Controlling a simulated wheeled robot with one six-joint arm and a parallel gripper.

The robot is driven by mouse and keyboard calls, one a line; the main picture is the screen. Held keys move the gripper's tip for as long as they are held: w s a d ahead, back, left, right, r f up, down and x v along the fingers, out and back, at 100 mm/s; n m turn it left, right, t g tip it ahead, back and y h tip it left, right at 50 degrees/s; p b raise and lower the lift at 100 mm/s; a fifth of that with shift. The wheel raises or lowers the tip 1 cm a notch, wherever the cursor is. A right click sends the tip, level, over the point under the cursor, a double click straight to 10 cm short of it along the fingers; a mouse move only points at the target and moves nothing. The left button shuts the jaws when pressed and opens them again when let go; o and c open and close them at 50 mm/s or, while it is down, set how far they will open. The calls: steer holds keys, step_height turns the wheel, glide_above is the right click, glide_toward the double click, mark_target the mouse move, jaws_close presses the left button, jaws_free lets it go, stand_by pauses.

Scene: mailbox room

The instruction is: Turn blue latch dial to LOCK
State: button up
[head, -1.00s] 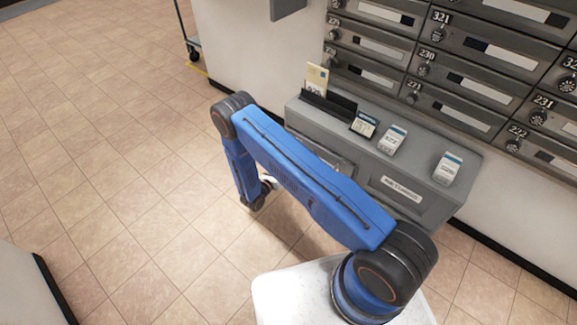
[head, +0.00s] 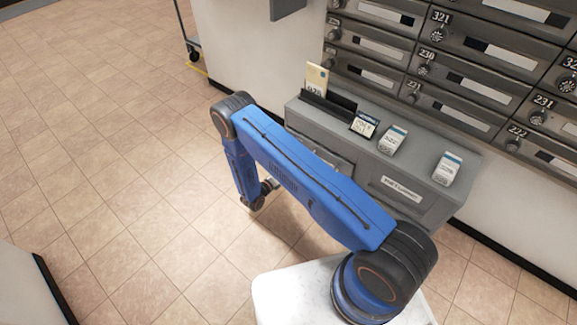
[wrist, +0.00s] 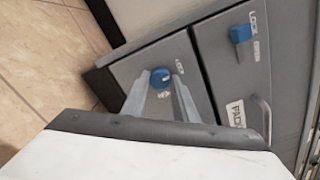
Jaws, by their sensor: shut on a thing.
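The round blue latch dial (wrist: 160,77) with a small white mark is on a grey cabinet door in the wrist view. A LOCK label (wrist: 181,66) is printed right of it, and smaller marking below it is too blurred to read. My gripper (wrist: 158,81) is shut on the dial, with one finger on each side. In the head view my arm hides the dial and the gripper's fingertips.
A second blue latch (wrist: 240,33) with its own LOCK label is on the neighbouring door, above a metal handle (wrist: 264,117). The grey cabinet (head: 455,205) carries cards and a dark holder, below the mailboxes (head: 470,100). Tiled floor (head: 110,150) is open at left.

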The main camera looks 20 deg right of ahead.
steer(key=o, duration=1.1)
steer(key=shift+c, duration=0.2)
steer(key=v, duration=1.7)
steer(key=shift+a, duration=0.15)
steer(key=shift+s, duration=0.1)
